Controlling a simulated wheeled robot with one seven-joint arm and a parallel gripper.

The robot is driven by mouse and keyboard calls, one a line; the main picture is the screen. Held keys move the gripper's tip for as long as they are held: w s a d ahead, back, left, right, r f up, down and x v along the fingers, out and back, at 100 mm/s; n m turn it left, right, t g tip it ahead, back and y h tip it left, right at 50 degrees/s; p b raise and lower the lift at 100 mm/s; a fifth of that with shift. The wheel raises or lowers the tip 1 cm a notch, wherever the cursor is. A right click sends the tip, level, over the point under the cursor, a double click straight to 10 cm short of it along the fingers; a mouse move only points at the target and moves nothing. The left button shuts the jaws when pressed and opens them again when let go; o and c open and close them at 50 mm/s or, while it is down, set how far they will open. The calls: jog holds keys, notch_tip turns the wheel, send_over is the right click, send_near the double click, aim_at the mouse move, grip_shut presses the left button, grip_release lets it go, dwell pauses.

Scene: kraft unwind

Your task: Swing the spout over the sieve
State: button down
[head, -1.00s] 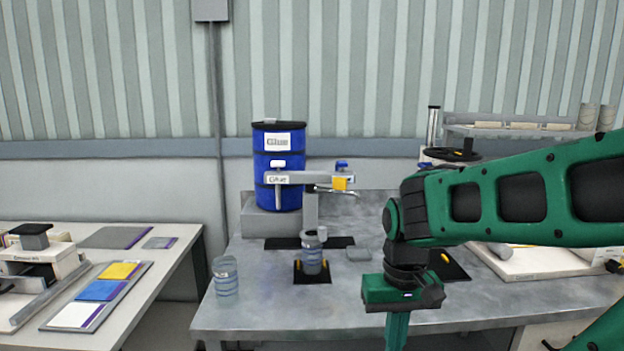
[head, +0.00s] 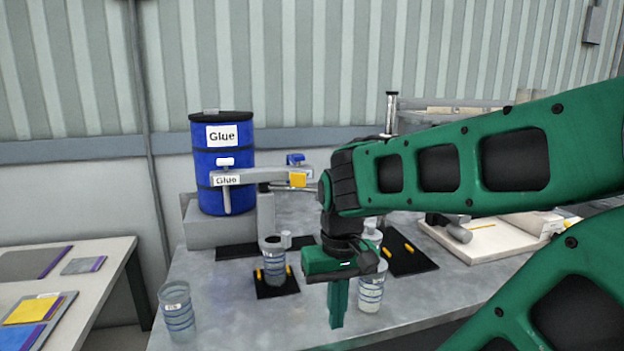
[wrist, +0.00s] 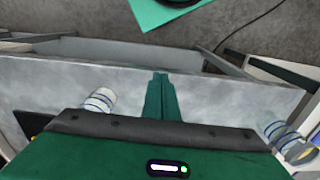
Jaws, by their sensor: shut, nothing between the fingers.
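The spout (head: 262,177) is a grey horizontal arm labelled Glue, with a yellow block and blue cap near its right end. It stands in front of the blue glue drum (head: 222,165) in the head view. A striped clear cup (head: 274,268) stands on a small black mat below it, with a grey rim piece on top that may be the sieve (head: 273,243). Whether the spout lies directly over it, I cannot tell. My gripper (head: 337,318) is shut and empty, pointing down, right of that cup and apart from the spout. Its closed fingers show in the wrist view (wrist: 160,90).
A striped cup (head: 177,310) stands at the bench's front left. Another cup (head: 370,290) stands just right of my gripper. A black mat with yellow pieces (head: 408,254) and a white board (head: 485,246) lie farther right. Bare bench shows between the left cups.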

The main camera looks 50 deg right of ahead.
aim_at(293, 188)
jog(key=w+d+r+m+t+h, duration=0.1)
jog(key=w+d+r+m, duration=0.1)
jog(key=w+d+r, duration=0.8)
jog(key=w+d+r+m+t+h, duration=0.1)
jog(key=w+d+r+m+h, duration=0.1)
jog(key=w+d+r, duration=0.8)
jog(key=w+r, duration=0.4)
jog(key=r, duration=0.1)
jog(key=shift+w+r, duration=0.25)
jog(key=shift+r, duration=0.1)
jog(key=x, duration=1)
jog(key=shift+d, duration=0.1)
jog(key=shift+s, duration=0.1)
